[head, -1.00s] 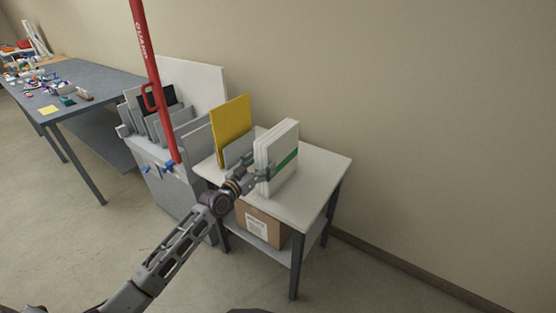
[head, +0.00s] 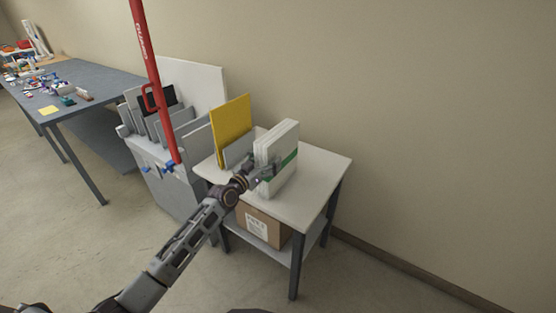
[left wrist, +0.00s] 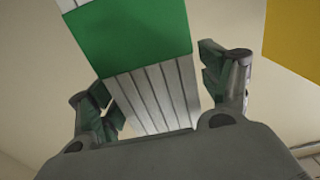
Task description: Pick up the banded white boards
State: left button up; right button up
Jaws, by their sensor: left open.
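The banded white boards (head: 284,158) stand upright as a stack on the small white table, with a green band around them. In the left wrist view the boards (left wrist: 155,95) show edge-on between my fingers, with the green band (left wrist: 130,38) above. My left gripper (head: 262,168) is at the near side of the stack. In the left wrist view my left gripper (left wrist: 165,92) is open, one finger on each side of the board edges, with a gap at least on the right. My right gripper is not in view.
The small white table (head: 313,172) stands by the wall, with a cardboard box (head: 264,226) on its lower shelf. A yellow board (head: 232,130) stands left of the stack. A red post (head: 150,80) and a grey bin of panels (head: 160,160) are further left.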

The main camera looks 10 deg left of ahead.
pick_arm(q)
jog(key=x, duration=0.2)
jog(key=shift+w+d, duration=0.1)
jog(key=shift+w, duration=0.15)
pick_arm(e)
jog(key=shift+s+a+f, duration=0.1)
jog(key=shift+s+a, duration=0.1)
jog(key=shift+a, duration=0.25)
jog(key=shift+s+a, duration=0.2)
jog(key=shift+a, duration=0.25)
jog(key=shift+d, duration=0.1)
